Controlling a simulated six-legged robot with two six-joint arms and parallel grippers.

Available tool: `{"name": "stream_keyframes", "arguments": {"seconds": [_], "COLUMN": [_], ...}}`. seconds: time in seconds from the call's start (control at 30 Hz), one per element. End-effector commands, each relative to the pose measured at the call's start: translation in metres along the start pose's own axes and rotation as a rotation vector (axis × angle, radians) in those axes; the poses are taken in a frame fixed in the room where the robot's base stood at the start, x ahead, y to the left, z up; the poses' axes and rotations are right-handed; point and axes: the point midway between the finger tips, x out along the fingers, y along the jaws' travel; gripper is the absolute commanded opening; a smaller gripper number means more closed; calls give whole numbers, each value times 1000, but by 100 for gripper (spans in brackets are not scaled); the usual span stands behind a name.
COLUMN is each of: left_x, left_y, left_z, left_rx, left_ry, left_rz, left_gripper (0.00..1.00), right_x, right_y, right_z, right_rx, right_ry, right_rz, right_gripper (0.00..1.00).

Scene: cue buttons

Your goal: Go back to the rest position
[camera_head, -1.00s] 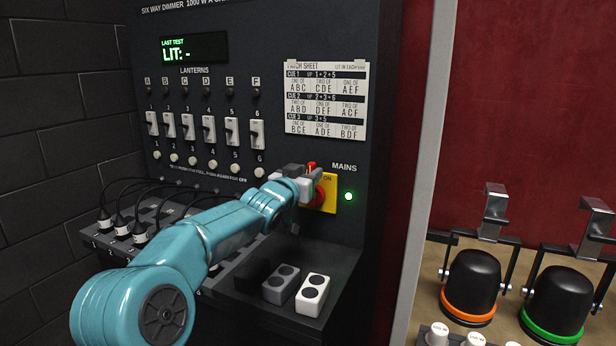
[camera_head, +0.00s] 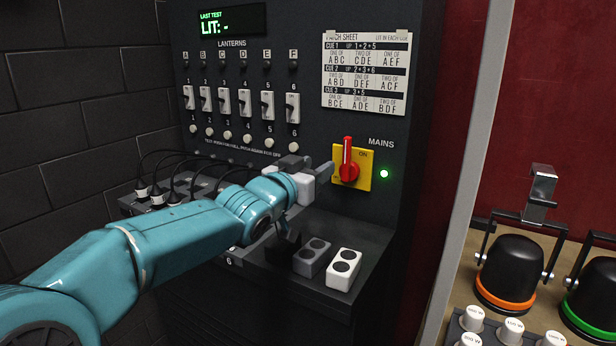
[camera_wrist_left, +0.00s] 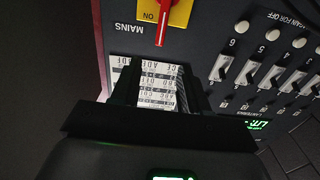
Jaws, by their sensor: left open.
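My left gripper (camera_head: 318,172) is open and empty, just left of the mains switch and apart from its handle. In the left wrist view the two dark jaws (camera_wrist_left: 160,88) stand apart with the patch sheet showing between them. The mains switch is a red rotary handle (camera_head: 347,162) on a yellow plate (camera_head: 364,178), its handle upright. It also shows upside down at the top of the left wrist view (camera_wrist_left: 164,22). A green lamp (camera_head: 384,174) glows beside it. My right gripper is not in view.
The black dimmer panel holds several white switches (camera_head: 245,103), a display (camera_head: 231,20) reading "LIT: -" and a patch sheet (camera_head: 366,75). Below, a ledge carries cabled plugs (camera_head: 158,196), a grey socket block (camera_head: 312,258) and a white one (camera_head: 344,270). Lanterns (camera_head: 508,270) stand at right.

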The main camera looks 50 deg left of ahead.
Motion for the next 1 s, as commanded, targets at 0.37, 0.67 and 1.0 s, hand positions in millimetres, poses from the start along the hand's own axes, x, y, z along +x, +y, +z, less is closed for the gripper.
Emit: {"name": "stream_keyframes", "arguments": {"seconds": [0.37,0.67,1.0], "left_x": [-24,-24,-24], "left_y": [0,0,-1], "left_z": [0,0,-37], "left_rx": [1,1,1], "left_ry": [-1,-1,0], "left_rz": [0,0,0], "left_gripper": [45,45,45], "right_x": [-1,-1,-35], "right_y": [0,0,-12], "right_z": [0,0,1], "right_rx": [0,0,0], "right_ry": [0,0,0], "right_rz": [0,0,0], "right_gripper": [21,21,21]}}
